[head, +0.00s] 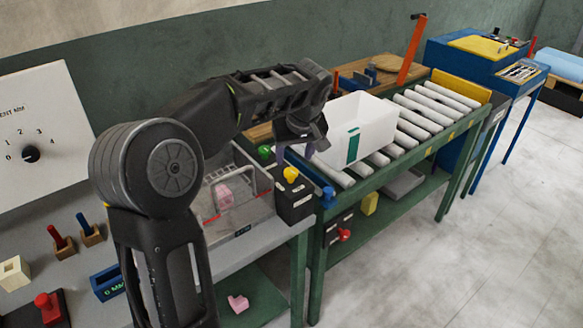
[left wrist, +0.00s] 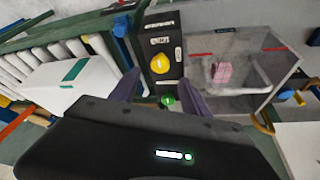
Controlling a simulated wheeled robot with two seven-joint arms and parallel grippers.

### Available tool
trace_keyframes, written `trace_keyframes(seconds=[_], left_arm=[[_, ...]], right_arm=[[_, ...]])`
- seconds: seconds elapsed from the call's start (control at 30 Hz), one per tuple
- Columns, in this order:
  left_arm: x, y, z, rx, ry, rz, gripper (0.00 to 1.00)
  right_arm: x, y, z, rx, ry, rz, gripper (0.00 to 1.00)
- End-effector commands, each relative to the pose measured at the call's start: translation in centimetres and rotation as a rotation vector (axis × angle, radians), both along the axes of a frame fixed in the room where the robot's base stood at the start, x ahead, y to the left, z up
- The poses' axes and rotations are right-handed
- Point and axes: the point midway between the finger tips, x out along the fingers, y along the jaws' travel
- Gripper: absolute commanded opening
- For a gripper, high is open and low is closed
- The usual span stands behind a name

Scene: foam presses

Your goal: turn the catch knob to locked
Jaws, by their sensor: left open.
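A black control box (head: 295,202) stands at the bench's right end, beside the clear-walled press. On its top are a yellow knob (head: 290,174) and, farther back, a green knob (head: 264,152). White labels lie near the yellow knob (left wrist: 160,63) in the left wrist view, too small to read, so I cannot tell which knob is the catch or its setting. My left gripper (left wrist: 160,90) is open, its two purple fingers apart on either side of the green knob (left wrist: 167,101) in the picture, with nothing between them clearly gripped. My right gripper is not in view.
The clear press (head: 238,195) with a pink block (head: 223,197) inside stands left of the box. A blue part (head: 328,195) lies close by at the conveyor's near end.

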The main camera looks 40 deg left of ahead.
Motion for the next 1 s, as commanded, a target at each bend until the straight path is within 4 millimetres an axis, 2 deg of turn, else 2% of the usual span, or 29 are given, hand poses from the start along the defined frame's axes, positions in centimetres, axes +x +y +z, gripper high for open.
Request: trace_keyframes(seconds=[0.4,0.5,0.83,1.0], left_arm=[[1.4,1.8,-5.4,-0.001,0.004,0.0,0.55],[1.6,2.0,-6.2,0.0,0.001,0.0,0.55],[1.7,2.1,-6.6,-0.001,-0.001,0.0,0.54],[1.7,2.1,-6.6,-0.001,-0.001,0.0,0.4]], right_arm=[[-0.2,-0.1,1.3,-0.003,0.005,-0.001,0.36],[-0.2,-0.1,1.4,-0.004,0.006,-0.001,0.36],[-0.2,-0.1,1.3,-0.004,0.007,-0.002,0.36],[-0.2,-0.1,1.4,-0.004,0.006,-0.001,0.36]])
